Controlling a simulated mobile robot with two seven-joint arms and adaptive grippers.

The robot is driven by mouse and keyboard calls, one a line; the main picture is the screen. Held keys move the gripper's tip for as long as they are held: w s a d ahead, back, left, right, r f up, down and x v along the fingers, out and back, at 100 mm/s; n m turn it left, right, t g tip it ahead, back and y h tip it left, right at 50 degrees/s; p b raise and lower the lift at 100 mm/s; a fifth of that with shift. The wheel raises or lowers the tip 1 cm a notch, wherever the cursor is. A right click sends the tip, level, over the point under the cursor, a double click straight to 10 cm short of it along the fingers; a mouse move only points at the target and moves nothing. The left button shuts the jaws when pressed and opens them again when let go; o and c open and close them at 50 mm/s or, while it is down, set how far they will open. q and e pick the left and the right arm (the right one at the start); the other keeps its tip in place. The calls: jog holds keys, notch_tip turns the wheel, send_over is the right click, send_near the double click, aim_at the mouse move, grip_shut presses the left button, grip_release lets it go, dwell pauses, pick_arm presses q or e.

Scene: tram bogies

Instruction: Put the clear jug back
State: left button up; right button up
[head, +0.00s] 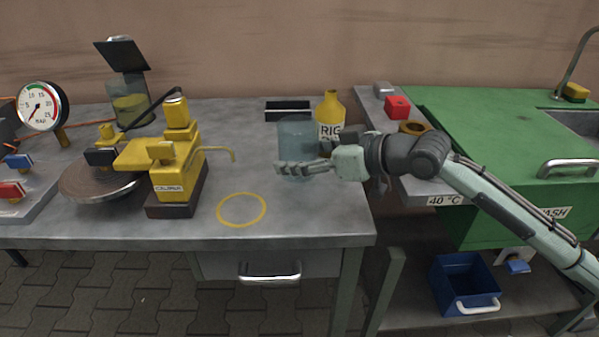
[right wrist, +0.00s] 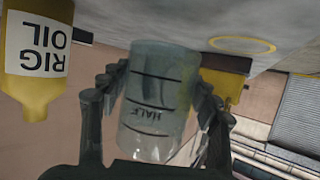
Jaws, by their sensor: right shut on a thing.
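The clear jug (head: 296,135) is a bluish see-through vessel above the right part of the steel bench. My right gripper (head: 303,168) is shut on it, with fingers on both sides of its body. In the right wrist view the jug (right wrist: 158,88) shows black level lines and the word HALF, upside down in that picture, between the fingers (right wrist: 155,95). It looks upright. I cannot tell whether its base touches the bench. A yellow ring (head: 241,227) is painted on the bench, left of and nearer than the jug, with nothing in it. My left gripper is out of view.
A yellow RIG OIL bottle (head: 330,108) stands close behind the jug, to its right. The yellow oil pump (head: 180,165) stands left of the ring. The bench's front edge is clear. A green wash unit (head: 480,130) is at right.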

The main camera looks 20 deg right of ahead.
notch_tip(320, 180, down, 3)
jog(key=shift+f, duration=0.35)
jog(key=o, duration=1.2)
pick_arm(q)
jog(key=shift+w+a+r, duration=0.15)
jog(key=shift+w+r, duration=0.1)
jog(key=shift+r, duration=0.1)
